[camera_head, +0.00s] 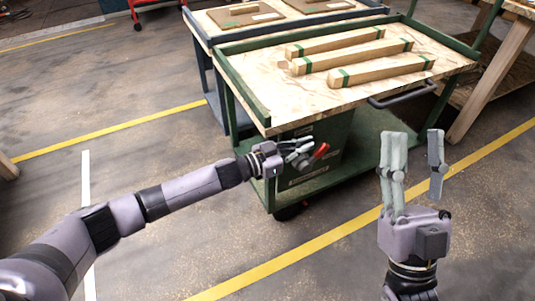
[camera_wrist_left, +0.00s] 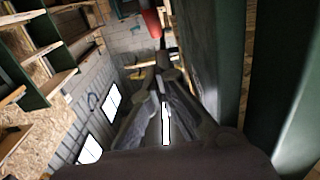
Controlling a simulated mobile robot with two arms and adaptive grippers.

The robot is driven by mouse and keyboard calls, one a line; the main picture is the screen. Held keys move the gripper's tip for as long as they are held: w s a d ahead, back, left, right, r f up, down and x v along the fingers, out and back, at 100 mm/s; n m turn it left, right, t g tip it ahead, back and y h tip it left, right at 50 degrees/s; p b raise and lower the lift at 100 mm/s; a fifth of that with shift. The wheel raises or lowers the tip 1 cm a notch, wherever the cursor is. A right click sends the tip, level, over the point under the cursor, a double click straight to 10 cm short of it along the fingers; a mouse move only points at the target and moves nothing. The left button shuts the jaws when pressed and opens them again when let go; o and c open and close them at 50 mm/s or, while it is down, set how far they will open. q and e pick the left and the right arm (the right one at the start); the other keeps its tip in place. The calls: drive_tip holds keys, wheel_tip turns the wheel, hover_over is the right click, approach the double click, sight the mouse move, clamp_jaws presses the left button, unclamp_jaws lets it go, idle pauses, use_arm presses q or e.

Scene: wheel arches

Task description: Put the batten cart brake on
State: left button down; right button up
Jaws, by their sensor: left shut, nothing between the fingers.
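The batten cart (camera_head: 255,87) is a green-framed cart with a wooden top bearing several battens (camera_head: 340,54) with green bands. A red brake handle (camera_head: 321,150) sticks out at its lower front, just right of my left gripper (camera_head: 308,150). In the left wrist view the red handle (camera_wrist_left: 151,22) is at the top, beyond the fingers. My left gripper is shut and empty, its fingertips close to the handle; I cannot tell if they touch. My right gripper (camera_head: 416,138) is open and empty, in front of the cart's right side. The handle's base is partly hidden by the fingers.
A second, blue-grey cart (camera_head: 198,38) with flat boards stands behind the batten cart. A wooden bench (camera_head: 487,78) is at the right. A dark push handle (camera_head: 403,96) juts from the batten cart's front. The floor at the left is open.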

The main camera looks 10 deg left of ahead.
use_arm(q)
drive_tip(key=p+v, duration=0.3)
drive_tip(key=v, duration=0.7)
drive_tip(key=shift+s+a, duration=0.15)
drive_tip(key=shift+a, duration=0.1)
use_arm(e)
drive_tip(key=w+f+g+h, duration=0.3)
drive_tip(key=w+f+g, duration=0.3)
drive_tip(key=f+g, duration=0.3)
wheel_tip(320, 180, down, 5)
drive_tip(key=shift+r+h, duration=0.2)
drive_tip(key=shift+h, duration=0.1)
